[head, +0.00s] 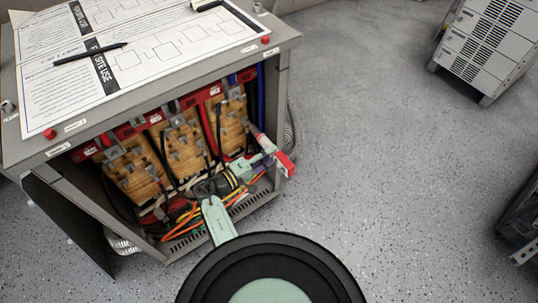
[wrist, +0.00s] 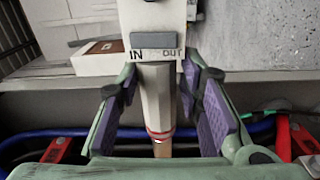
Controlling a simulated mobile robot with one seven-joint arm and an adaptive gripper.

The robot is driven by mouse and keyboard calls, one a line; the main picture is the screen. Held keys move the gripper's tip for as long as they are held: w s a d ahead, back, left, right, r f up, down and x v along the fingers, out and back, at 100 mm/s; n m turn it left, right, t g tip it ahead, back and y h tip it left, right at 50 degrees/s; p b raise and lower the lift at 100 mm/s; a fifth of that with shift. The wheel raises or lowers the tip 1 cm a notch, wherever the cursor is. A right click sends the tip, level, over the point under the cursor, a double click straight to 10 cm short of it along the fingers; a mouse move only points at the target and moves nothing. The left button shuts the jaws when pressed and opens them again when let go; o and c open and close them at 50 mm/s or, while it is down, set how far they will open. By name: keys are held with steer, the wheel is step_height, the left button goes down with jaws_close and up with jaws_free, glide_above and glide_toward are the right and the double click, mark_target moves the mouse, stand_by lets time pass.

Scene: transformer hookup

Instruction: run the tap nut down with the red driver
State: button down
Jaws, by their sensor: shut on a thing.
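The driver (head: 285,163) shows in the head view at the cabinet's right front corner, with a red end and a pale barrel. In the wrist view the driver (wrist: 156,100) has a white body marked IN and OUT, and a pale barrel with red rings pointing down in the picture. My gripper (head: 263,153) is shut on it; in the wrist view its purple-padded fingers (wrist: 160,88) lie on both sides of the barrel. The transformer's tan coils (head: 184,150) stand behind in the open cabinet. I cannot make out the tap nut.
The grey cabinet (head: 180,82) carries papers and a pen (head: 90,54) on top. Black, orange and blue cables run inside it. My arm covers the bottom middle of the head view. A vented grey unit (head: 487,45) stands at the upper right. The floor between is clear.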

steer(key=shift+w+a+r+b, duration=0.1)
steer(key=shift+w+a+b, duration=0.45)
steer(key=shift+w+b, duration=0.3)
steer(key=shift+w+a+b, duration=0.5)
steer(key=shift+w+b, duration=0.1)
steer(key=shift+b, duration=0.35)
stand_by(4.9)
steer(key=shift+s+d, duration=0.1)
steer(key=shift+s+d+p, duration=0.6)
steer(key=shift+s+d, duration=0.05)
steer(key=shift+s, duration=0.25)
steer(key=shift+s+d+p, duration=0.55)
steer(key=shift+s+d, duration=0.05)
steer(key=shift+s, duration=0.25)
